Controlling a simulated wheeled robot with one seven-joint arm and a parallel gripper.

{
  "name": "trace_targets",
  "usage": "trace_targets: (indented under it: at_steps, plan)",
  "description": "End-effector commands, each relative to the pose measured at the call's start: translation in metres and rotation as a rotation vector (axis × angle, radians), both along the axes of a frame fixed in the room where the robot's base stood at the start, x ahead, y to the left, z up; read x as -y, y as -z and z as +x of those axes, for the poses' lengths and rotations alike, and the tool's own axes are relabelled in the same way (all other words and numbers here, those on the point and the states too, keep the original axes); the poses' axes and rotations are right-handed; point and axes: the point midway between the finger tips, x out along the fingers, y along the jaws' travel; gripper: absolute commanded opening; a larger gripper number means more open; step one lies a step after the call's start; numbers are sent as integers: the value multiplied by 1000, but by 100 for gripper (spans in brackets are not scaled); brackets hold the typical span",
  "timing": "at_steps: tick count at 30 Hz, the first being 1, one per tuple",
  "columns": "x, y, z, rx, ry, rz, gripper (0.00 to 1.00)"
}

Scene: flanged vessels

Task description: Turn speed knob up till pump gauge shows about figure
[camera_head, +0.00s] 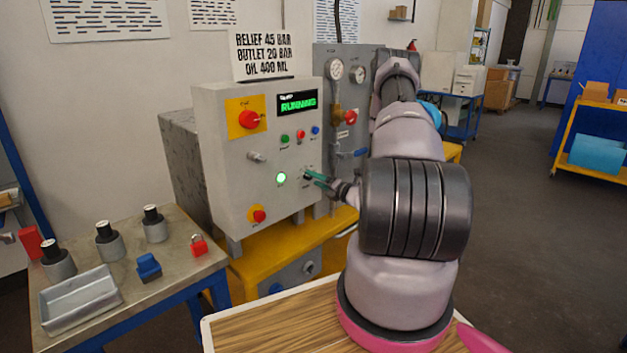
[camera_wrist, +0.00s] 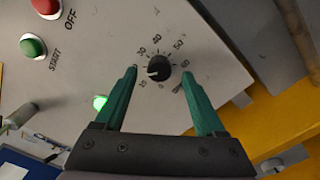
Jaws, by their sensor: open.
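The speed knob (camera_wrist: 158,70) is a small black dial on the grey control panel, with figures around it. Its white mark points left, near the low figures. My gripper (camera_wrist: 159,76) is open, its green fingers on either side of the knob; I cannot tell whether they touch it. In the head view my gripper (camera_head: 313,177) is at the panel's lower right and largely hides the knob. Two round white gauges, a left one (camera_head: 336,69) and a right one (camera_head: 358,75), are on the grey unit behind; their needles are too small to read.
The control box (camera_head: 232,155) has a lit RUNNING display (camera_head: 297,102), a glowing green lamp (camera_head: 281,178) and red switches. A sign (camera_head: 264,53) on top reads relief 45 bar, outlet 20 bar, oil 400 ml. A side table (camera_head: 185,262) holds canisters, a tray and a red padlock.

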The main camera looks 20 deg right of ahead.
Motion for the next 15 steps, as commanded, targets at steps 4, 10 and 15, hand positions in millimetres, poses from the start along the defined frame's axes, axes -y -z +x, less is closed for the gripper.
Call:
trace_targets:
  at_steps: [4,10,15]
  plan:
    - [12,1,-30,-3,5,2,72]
    - [24,1,-65,-3,4,1,72]
    - [30,1,-82,-2,1,0,72]
